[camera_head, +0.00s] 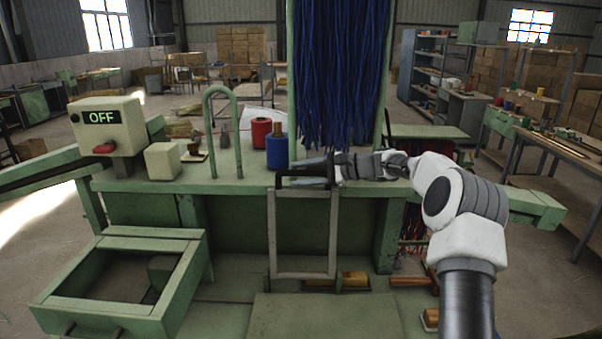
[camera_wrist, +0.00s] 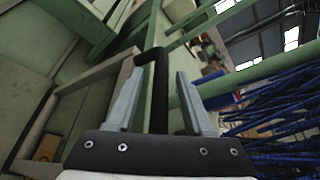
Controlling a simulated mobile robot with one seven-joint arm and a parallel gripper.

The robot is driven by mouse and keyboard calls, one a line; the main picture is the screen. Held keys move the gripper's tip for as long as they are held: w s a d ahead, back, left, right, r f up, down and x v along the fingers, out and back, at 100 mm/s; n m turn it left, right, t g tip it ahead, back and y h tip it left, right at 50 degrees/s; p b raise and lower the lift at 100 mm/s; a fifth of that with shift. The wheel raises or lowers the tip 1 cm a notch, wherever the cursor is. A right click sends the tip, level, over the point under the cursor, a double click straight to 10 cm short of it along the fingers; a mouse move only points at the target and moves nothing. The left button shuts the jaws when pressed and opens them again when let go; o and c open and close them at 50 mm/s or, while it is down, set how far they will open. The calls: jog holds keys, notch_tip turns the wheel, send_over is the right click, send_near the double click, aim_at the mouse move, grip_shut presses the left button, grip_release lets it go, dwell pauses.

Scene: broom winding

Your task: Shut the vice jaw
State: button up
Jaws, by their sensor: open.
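A grey rectangular frame (camera_head: 272,235) hangs at the front of the green bench, with a black bar-like handle (camera_head: 290,185) at its top. I cannot tell for sure which part is the vice jaw. My gripper (camera_head: 284,172) reaches in from the right at the bench's front edge, at the black handle. In the wrist view my gripper (camera_wrist: 160,70) is open, its two grey fingers apart. The bent black handle (camera_wrist: 157,95) shows between the fingers; contact with either finger is not clear. The frame also shows at the left of the wrist view (camera_wrist: 112,85).
Blue bristles (camera_head: 340,75) hang just behind my arm. Red (camera_head: 261,131) and blue (camera_head: 277,152) spools, a green hoop (camera_head: 238,135) and a white box with an OFF sign (camera_head: 105,125) stand on the bench. A green open frame (camera_head: 190,270) juts out at lower left.

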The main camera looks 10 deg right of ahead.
grip_shut()
dwell(1.4)
